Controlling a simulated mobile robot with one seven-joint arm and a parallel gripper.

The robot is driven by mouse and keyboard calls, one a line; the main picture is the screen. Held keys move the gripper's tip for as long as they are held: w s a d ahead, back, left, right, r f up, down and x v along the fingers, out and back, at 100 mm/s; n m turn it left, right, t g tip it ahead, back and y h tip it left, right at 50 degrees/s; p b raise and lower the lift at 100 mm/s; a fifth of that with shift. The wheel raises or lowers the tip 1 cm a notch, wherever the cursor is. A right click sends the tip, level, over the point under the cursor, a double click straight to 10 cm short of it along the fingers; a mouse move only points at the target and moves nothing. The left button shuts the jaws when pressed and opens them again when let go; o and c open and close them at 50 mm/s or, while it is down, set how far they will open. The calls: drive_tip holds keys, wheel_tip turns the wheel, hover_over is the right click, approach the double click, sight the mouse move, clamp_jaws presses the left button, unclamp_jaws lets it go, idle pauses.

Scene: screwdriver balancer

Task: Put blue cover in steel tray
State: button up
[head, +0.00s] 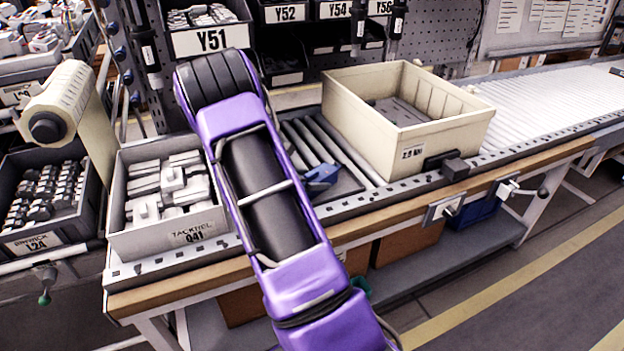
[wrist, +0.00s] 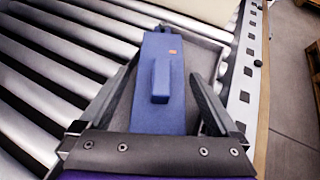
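The blue cover (wrist: 160,112) is a long flat blue piece with a raised block on top and a small orange mark near its far end. In the wrist view, the two fingers of my gripper (wrist: 162,76) stand apart on either side of it, with a narrow gap on the right; I cannot tell whether the left finger touches. In the head view, a blue piece (head: 322,174) shows beside my purple arm, over a flat grey tray (head: 343,188) on the rollers. That tray's rim (wrist: 213,42) also shows around the cover in the wrist view. My gripper is hidden in the head view.
A large beige bin (head: 440,138) stands on the roller conveyor (head: 560,95) to the right. A grey box of pale parts (head: 125,243), labelled Q41, is left of my arm. Labelled bins such as Y51 (head: 212,40) line the back. A rail (wrist: 245,75) runs along the conveyor's edge.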

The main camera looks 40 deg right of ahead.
drive_tip(key=shift+r, duration=0.15)
drive_tip(key=shift+a+r, duration=0.2)
drive_tip(key=p+v, duration=0.1)
drive_tip(key=v, duration=1)
drive_tip(key=shift+s+a+p, duration=0.1)
drive_tip(key=shift+a+p, duration=0.2)
drive_tip(key=shift+p, duration=0.05)
drive_tip(key=shift+r, duration=0.1)
